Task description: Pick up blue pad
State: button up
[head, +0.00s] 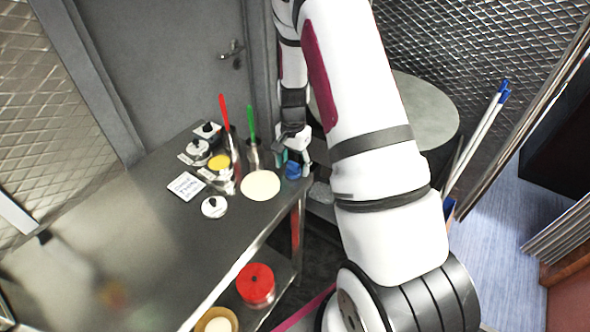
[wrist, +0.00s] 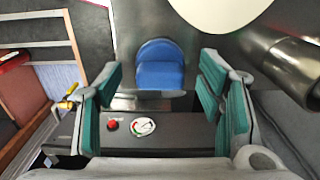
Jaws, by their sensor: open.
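The blue pad (head: 293,170) sits at the right corner of the metal table (head: 110,230), beside a cream disc. In the wrist view the blue pad (wrist: 160,72) has a rounded top and lies ahead of the fingertips, centred in the gap between them. My gripper (wrist: 160,88) is open and empty, with green-lined fingers left and right of that gap. In the head view my gripper (head: 291,152) is just above and behind the pad, partly hiding it. I cannot tell whether a finger touches it.
A cream disc (head: 260,185) lies close to the pad. Metal cups with a red-handled (head: 224,110) and a green-handled tool (head: 250,122) stand nearby, with several small containers to their left. A red container (head: 255,285) is on the lower shelf. The table's left part is clear.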

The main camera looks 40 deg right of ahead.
aim_at(293, 162)
jog(key=shift+f, duration=0.15)
jog(key=c, duration=1.3)
jog(key=shift+o, duration=0.2)
jog(key=shift+w+r, duration=0.1)
jog(key=shift+r, duration=0.65)
notch_tip(293, 162, up, 2)
jog(key=shift+b, duration=0.55)
jog(key=s+a, duration=0.1)
jog(key=s, duration=0.4)
jog(key=s+a+r, duration=0.1)
jog(key=s+a, duration=0.1)
jog(key=s, duration=0.3)
jog(key=s+a, duration=0.2)
jog(key=s, duration=0.3)
jog(key=shift+s+a+r+b, duration=0.1)
jog(key=shift+a+r+b, duration=0.15)
jog(key=shift+b, duration=0.1)
jog(key=shift+c, duration=0.8)
jog(key=shift+o, duration=1.2)
